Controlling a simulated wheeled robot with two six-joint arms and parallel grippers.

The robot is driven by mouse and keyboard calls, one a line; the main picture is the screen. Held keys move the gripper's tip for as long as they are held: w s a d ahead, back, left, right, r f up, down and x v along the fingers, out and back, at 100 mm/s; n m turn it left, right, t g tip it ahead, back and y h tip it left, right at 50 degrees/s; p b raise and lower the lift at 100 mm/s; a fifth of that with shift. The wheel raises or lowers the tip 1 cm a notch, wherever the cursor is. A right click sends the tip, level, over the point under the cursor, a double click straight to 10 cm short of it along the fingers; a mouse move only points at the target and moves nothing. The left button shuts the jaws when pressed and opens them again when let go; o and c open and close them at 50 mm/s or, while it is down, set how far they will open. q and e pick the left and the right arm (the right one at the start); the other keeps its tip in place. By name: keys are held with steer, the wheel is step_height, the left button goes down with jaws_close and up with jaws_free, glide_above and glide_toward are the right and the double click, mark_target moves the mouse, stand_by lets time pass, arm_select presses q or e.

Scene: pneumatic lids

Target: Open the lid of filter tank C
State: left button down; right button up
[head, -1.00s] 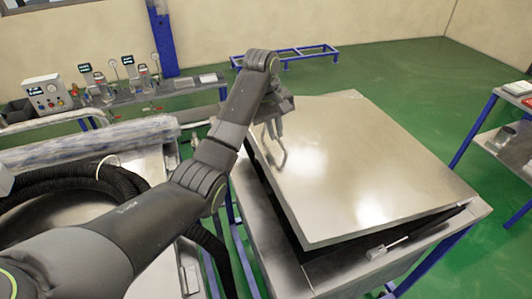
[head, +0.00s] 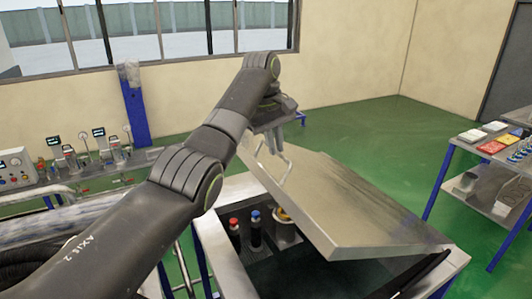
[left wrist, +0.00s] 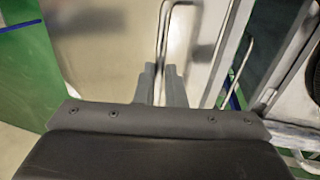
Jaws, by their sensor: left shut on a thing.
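The lid (head: 350,205) of the tank (head: 212,248) is a flat metal plate, tilted up on its near left side with a wide gap beneath it. A bent metal bar handle (head: 287,175) is on the lid's left part; it also shows in the left wrist view (left wrist: 162,35). My left gripper (head: 279,146) is shut on the handle, its two fingers close together on the bar in the left wrist view (left wrist: 160,82). No letter C is readable on the tank. My right gripper is not in view.
Inside the open tank stand a red-capped bottle (head: 234,232), a blue-capped bottle (head: 256,230) and a yellowish item (head: 284,214). A shelf with instruments (head: 95,165) is at the left back. A blue-legged table (head: 480,178) is at the right. Green floor lies behind the lid.

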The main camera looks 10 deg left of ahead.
arm_select(q)
steer(key=shift+d+f, duration=0.15)
steer(key=shift+d, duration=0.2)
steer(key=c, duration=1.8)
jaws_free()
steer(key=shift+d, duration=0.1)
steer(key=shift+o, duration=1.4)
steer(key=shift+w+d+f, duration=0.1)
steer(key=shift+w+d, duration=0.1)
steer(key=shift+w, duration=0.05)
steer(key=shift+w+d, duration=0.15)
steer(key=shift+d, duration=0.05)
steer(key=shift+a, duration=0.1)
steer(key=shift+a, duration=0.15)
